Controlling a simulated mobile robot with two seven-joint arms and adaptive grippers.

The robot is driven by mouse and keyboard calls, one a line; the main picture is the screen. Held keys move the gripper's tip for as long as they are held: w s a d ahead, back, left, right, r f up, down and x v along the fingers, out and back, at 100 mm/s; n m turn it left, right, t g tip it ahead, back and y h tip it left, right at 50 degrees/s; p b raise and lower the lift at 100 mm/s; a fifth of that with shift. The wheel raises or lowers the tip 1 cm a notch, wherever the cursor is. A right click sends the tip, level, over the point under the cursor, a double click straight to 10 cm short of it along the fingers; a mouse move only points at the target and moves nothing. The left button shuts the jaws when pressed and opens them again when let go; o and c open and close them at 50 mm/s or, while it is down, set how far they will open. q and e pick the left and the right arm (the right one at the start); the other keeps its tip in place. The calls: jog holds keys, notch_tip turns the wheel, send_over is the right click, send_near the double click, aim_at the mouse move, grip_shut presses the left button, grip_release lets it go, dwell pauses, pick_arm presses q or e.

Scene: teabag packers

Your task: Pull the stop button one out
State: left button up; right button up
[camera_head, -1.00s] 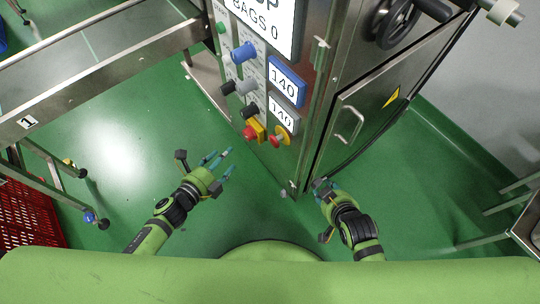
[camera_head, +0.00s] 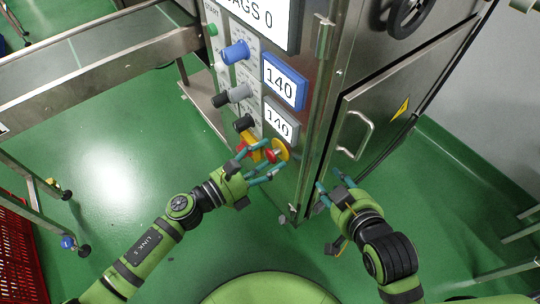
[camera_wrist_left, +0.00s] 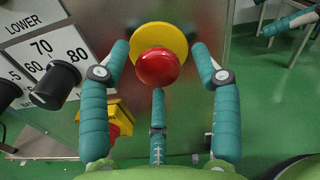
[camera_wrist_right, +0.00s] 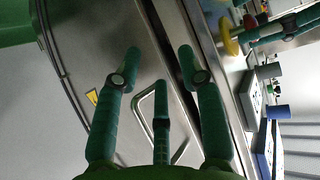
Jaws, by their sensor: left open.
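A red mushroom stop button on a round yellow plate (camera_head: 281,150) sits low on the machine's control panel. In the left wrist view the red button (camera_wrist_left: 157,67) is between the spread fingers, in front of the yellow disc (camera_wrist_left: 160,38). My left gripper (camera_head: 265,160) is open around the button, with no clear contact. A second red button on a yellow box (camera_head: 250,143) is just left of it, partly hidden by my fingers; it also shows in the left wrist view (camera_wrist_left: 112,130). My right gripper (camera_head: 328,186) is open and empty by the machine's lower corner.
Black knobs (camera_wrist_left: 56,85), a blue knob (camera_head: 236,52) and displays reading 140 (camera_head: 285,82) are above the buttons. The machine door with its handle (camera_head: 355,135) is to the right. A conveyor (camera_head: 100,70) stands at left. Green floor is clear in front.

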pick_arm(q)
jog(key=shift+w+d, duration=0.35)
jog(key=shift+d, duration=0.1)
jog(key=shift+c, duration=0.4)
grip_shut()
jog(key=shift+s, duration=0.1)
jog(key=shift+f, duration=0.1)
